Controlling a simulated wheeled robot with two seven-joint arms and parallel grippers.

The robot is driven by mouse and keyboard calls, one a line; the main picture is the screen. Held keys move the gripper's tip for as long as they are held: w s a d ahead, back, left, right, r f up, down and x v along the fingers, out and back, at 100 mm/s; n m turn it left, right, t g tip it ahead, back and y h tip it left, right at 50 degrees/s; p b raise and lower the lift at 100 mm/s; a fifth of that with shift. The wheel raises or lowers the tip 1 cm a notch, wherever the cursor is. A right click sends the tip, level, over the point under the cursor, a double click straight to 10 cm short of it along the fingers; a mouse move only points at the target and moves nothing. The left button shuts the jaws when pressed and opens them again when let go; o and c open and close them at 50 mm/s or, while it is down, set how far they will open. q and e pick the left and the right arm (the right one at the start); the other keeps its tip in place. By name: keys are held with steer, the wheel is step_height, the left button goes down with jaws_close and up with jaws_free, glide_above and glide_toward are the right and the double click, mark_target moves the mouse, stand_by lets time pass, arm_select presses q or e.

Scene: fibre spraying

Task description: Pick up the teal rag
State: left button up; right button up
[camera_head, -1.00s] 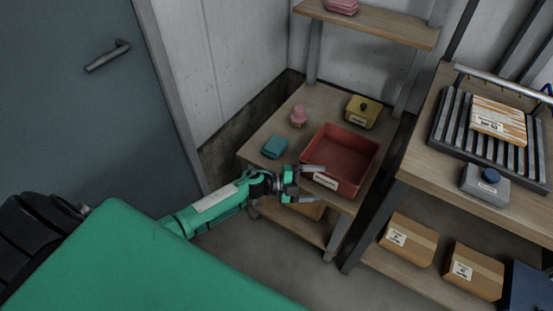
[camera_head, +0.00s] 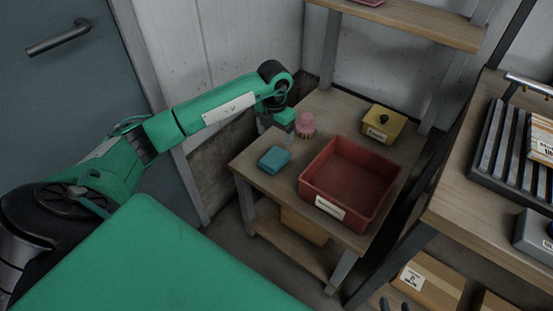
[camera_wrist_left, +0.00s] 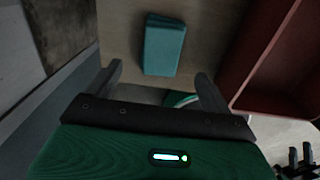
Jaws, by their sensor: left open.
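The teal rag (camera_head: 274,159) is a small folded block lying on the low wooden table, left of the red bin. It also shows in the left wrist view (camera_wrist_left: 163,46), at the top centre. My left gripper (camera_head: 277,137) is above the table, just over and behind the rag. In the left wrist view its two fingers (camera_wrist_left: 159,80) are spread and empty, with the rag ahead between their lines. It does not visibly touch the rag. Two dark tips at the bottom edge, apparently my right gripper (camera_head: 395,304), stand apart; the rest of it is cut off.
The red bin (camera_head: 318,194) stands right of the rag, near the left gripper's finger in the wrist view. A pink object (camera_head: 305,125) stands close behind the rag. A yellow box (camera_head: 384,124) is at the back. A workbench (camera_head: 465,190) stands at right.

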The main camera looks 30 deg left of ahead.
arm_select(q)
glide_above(274, 156)
steer(key=f, duration=0.4)
steer(key=shift+w+f, duration=0.15)
steer(key=shift+w, duration=0.15)
steer(key=f, duration=0.1)
steer(key=f+b, duration=0.1)
steer(key=f, duration=0.2)
steer(key=shift+s+f+b, duration=0.3)
steer(key=shift+f, duration=0.5)
arm_select(e)
steer(key=a+t, duration=0.1)
steer(key=a+t+y, duration=0.1)
steer(key=a, duration=0.1)
steer(key=shift+w+r+t, duration=0.1)
steer(key=shift+r+t, duration=0.2)
steer(key=shift+r, duration=0.05)
arm_select(q)
steer(key=c, duration=1.1)
steer(key=shift+r, duration=0.15)
